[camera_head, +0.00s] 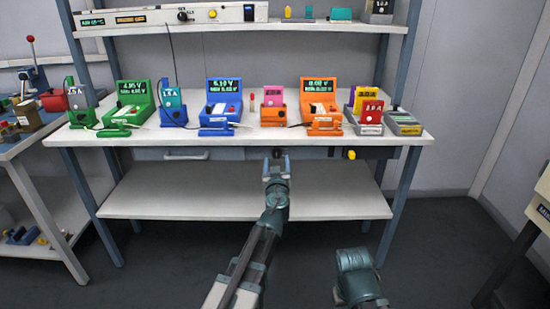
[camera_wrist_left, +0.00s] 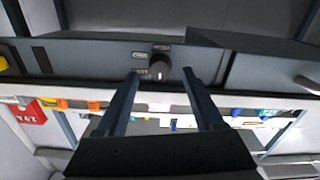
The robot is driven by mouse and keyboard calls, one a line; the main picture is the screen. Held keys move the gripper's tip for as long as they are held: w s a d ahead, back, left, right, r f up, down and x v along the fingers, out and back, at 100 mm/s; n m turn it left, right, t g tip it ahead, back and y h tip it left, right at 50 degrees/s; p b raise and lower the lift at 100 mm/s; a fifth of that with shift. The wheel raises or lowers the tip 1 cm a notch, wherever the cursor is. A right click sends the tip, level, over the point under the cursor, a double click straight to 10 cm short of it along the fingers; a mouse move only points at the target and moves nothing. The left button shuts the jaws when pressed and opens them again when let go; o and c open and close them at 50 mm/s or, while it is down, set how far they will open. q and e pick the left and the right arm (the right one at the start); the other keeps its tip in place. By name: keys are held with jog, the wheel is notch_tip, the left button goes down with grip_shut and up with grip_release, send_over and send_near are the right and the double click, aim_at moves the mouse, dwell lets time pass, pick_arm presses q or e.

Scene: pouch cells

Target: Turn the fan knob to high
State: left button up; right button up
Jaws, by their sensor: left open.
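A round black knob (camera_wrist_left: 160,66) sits on the grey panel under the workbench's front edge. A light mark shows on its face, on the lower side in the left wrist view, and small labels surround it, too small to read. In the head view the knob (camera_head: 277,153) is small, just beyond my left gripper (camera_head: 277,170). My left gripper is open, its two fingers (camera_wrist_left: 161,73) on either side of the knob with gaps visible; I cannot tell how deep they reach. My right gripper is not in view; only part of my right arm shows.
The workbench (camera_head: 130,140) carries several coloured testers and card holders. A yellow knob (camera_head: 351,154) is on the panel to the right, and a drawer handle (camera_head: 186,156) to the left. A lower shelf (camera_head: 150,205) is bare. The floor in front is clear.

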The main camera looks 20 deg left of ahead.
aim_at(277, 154)
pick_arm(q)
jog(key=x, duration=0.2)
jog(key=shift+w, duration=0.3)
grip_shut()
